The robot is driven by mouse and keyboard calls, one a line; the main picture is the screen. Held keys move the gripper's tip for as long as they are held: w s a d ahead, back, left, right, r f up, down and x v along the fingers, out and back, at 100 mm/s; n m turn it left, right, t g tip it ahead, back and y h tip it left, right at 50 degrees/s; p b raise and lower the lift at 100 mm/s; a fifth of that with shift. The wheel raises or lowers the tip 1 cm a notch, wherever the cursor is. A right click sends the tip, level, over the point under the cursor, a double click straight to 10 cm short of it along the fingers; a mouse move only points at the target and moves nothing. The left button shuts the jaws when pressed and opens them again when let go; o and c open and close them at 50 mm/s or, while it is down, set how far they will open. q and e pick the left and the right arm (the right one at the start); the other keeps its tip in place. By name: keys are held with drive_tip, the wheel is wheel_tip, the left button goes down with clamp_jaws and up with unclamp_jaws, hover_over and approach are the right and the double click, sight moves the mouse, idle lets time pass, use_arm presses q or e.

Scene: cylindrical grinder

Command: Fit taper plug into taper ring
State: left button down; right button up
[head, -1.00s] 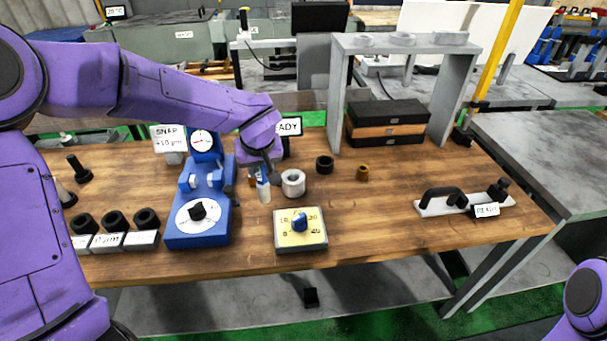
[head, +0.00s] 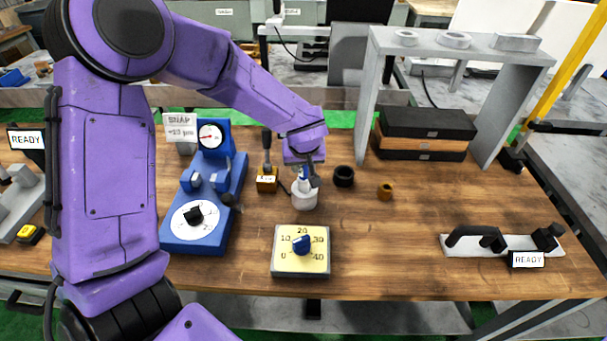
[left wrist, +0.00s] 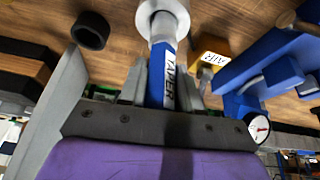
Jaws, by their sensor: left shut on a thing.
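My left gripper (head: 306,184) is shut on the taper plug (left wrist: 160,78), which has a blue handle lettered "TAPER". The plug points down at the light grey taper ring (head: 304,201), which stands on the wooden table. In the left wrist view the plug's pale lower end meets the ring (left wrist: 146,17) and seems to sit in its bore. How deep it sits is hidden. My left gripper's fingers (left wrist: 163,82) lie on both sides of the handle. My right gripper is out of view.
A blue dial gauge stand (head: 194,236) is left of the ring, with a small yellow-brown block (head: 267,185) between. A yellow dial box (head: 301,263) stands in front. A black ring (head: 343,177) and brass piece (head: 385,191) are to the right.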

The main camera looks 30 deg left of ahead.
sight(305, 172)
use_arm(q)
drive_tip(key=x, duration=0.3)
drive_tip(key=shift+w+d+f, duration=0.15)
drive_tip(key=shift+d+f, duration=0.1)
drive_tip(key=shift+f, duration=0.2)
drive_tip(key=shift+s+r, duration=0.1)
drive_tip(key=shift+s, duration=0.15)
drive_tip(key=c, duration=0.8)
unclamp_jaws()
drive_tip(key=shift+w, duration=0.15)
drive_tip(key=v, duration=1.2)
drive_tip(key=shift+w+r, duration=0.1)
